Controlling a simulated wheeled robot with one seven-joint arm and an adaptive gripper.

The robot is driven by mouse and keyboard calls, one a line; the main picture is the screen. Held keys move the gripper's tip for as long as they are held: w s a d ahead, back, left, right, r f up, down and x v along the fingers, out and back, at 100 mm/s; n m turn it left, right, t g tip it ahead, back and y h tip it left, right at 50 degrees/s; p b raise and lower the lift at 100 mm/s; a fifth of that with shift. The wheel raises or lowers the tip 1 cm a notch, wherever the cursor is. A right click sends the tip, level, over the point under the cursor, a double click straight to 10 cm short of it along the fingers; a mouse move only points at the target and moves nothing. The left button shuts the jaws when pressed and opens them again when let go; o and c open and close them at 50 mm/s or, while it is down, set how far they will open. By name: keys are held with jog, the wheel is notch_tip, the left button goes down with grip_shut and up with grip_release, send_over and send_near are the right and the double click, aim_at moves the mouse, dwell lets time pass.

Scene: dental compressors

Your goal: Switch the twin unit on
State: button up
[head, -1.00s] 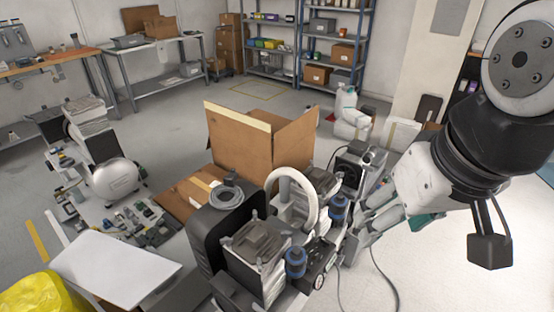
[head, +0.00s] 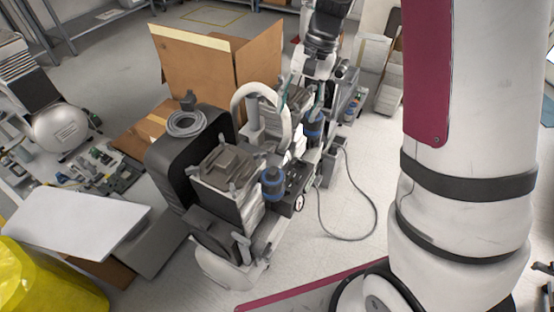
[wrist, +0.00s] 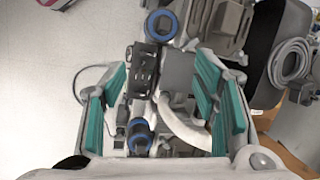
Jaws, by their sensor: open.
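The twin unit is a compressor with two grey finned heads; its near head (head: 225,172) shows clearly in the head view, while my gripper partly covers the far one. Two blue-banded filters, the near one (head: 272,183) and the far one (head: 314,128), stand along its right side. A black control box (head: 294,188) with a round gauge sits between them; it also shows in the wrist view (wrist: 144,68). My gripper (head: 301,106) is open above the unit, teal pads apart, pointing down. In the wrist view, the far filter (wrist: 140,136) and white hose lie between or below the fingers. I cannot make out the switch.
A curved white hose (head: 243,92) arches over the unit. A black case with a coiled grey hose (head: 187,123) stands at its left, an open cardboard box (head: 205,72) behind. A cable (head: 372,215) loops on the clear floor to the right.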

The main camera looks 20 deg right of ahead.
jog(key=w+d+f+m+g+b, duration=0.15)
jog(key=w+f, duration=0.25)
jog(key=f, duration=0.8)
jog(key=w+d+f+m+g+b, duration=0.1)
jog(key=w+d+f+b, duration=0.15)
jog(key=f, duration=0.95)
jog(key=shift+t, duration=0.25)
jog(key=x, duration=0.4)
jog(key=b+x, duration=0.1)
jog(key=x, duration=0.4)
jog(key=b+x, duration=0.1)
jog(key=x, duration=0.3)
jog(key=shift+w+a+f, duration=0.15)
jog(key=shift+a+f, duration=0.05)
jog(key=shift+a, duration=0.2)
jog(key=c, duration=1.2)
